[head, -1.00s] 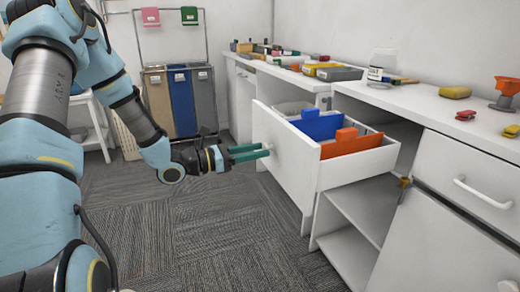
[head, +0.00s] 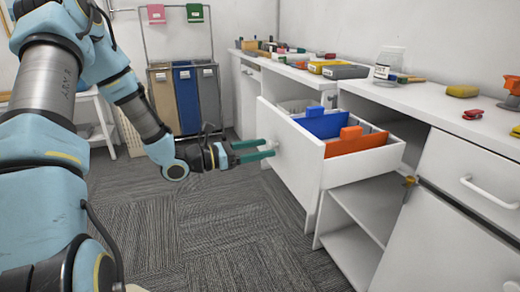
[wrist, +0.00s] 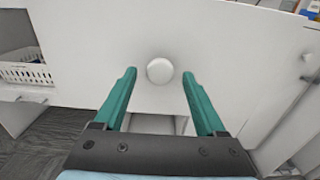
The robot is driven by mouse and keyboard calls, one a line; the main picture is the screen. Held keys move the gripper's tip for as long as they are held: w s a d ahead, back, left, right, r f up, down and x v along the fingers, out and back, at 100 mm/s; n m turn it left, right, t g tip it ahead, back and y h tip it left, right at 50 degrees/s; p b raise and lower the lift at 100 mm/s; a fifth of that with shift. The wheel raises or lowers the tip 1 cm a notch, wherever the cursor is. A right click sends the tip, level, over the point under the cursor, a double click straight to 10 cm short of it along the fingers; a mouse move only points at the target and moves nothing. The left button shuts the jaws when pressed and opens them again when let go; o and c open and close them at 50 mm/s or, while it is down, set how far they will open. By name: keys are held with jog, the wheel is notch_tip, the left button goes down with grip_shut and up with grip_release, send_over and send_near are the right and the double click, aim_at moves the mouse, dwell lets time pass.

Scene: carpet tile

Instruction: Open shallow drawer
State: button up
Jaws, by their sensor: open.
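A white drawer (head: 292,150) stands pulled out from the white counter, with blue and orange dividers or folders inside. Its front carries a round white knob (wrist: 159,71), seen clearly in the wrist view. My gripper (head: 270,149) is at the drawer front with its green fingers apart. In the wrist view, the fingers (wrist: 158,85) lie to either side of the knob, with a gap on both sides. In the head view the knob is mostly hidden by the fingers.
An open shelf (head: 350,235) lies below the drawer. A closed drawer with a bar handle (head: 490,193) is at the right. Tools and a clear jar (head: 389,63) stand on the counter. Bins (head: 184,98) stand at the back left. The carpet (head: 210,235) before the drawer is clear.

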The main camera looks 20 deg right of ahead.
jog(key=a, duration=1.1)
jog(key=shift+w+b, duration=0.3)
jog(key=shift+d, duration=0.1)
jog(key=s+a+f+m+g+y, duration=0.4)
jog(key=s+a+f+m+y, duration=0.1)
jog(key=s+a+m+y, duration=0.55)
jog(key=a+m+t+y, duration=0.2)
jog(key=a+m+y, duration=0.2)
jog(key=a, duration=0.2)
jog(key=w+a+r+m+t+y, duration=0.3)
jog(key=a+r+m+t, duration=0.1)
jog(key=a+t, duration=0.15)
jog(key=w+p+v, duration=0.2)
jog(key=p+v, duration=1.1)
jog(key=shift+w+a+r+g, duration=0.15)
jog(key=shift+w+r+g, duration=0.15)
jog(key=shift+w+g, duration=0.15)
